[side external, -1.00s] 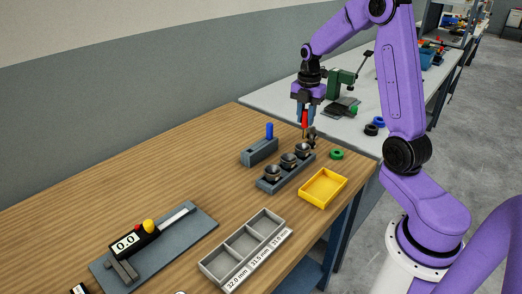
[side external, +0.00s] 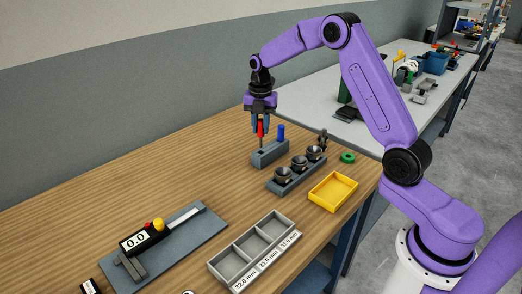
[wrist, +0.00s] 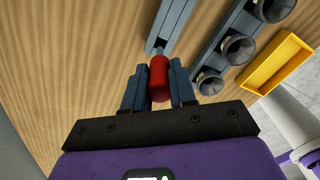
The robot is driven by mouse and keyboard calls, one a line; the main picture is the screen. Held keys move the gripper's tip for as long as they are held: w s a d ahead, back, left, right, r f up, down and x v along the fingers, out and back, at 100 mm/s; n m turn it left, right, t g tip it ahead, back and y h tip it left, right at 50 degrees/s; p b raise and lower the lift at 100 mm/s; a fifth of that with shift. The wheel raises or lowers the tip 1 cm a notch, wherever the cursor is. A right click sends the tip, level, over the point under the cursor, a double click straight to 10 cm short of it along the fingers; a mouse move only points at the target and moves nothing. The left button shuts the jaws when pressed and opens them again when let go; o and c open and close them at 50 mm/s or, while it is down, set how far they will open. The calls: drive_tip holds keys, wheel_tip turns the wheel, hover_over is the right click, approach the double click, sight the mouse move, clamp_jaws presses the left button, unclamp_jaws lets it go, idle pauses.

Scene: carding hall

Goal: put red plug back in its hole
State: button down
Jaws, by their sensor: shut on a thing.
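The red plug (side external: 260,129) is held upright in my gripper (side external: 261,124), whose fingers are shut on its red handle. Its thin metal shank points down over the left end of the grey block (side external: 272,158). I cannot tell whether the tip is touching the block or has entered the hole. The blue plug (side external: 281,132) stands upright in the block's right part. In the wrist view the red handle (wrist: 159,78) sits between my two fingers (wrist: 160,88), and the grey block (wrist: 176,18) lies just beyond the shank. The hole is mostly hidden.
A grey rack (side external: 276,185) with several dark funnel-like cups stands right of the block. A yellow tray (side external: 333,205), a green ring (side external: 347,157), a three-compartment grey tray (side external: 226,270) and a gauge with display (side external: 135,240) are also on the wooden bench. Bench left of the block is clear.

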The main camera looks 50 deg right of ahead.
sight(261, 141)
drive_tip(key=shift+f, duration=2.8)
drive_tip(key=shift+f, duration=0.25)
drive_tip(key=c, duration=0.9)
unclamp_jaws()
drive_tip(key=shift+f, duration=0.1)
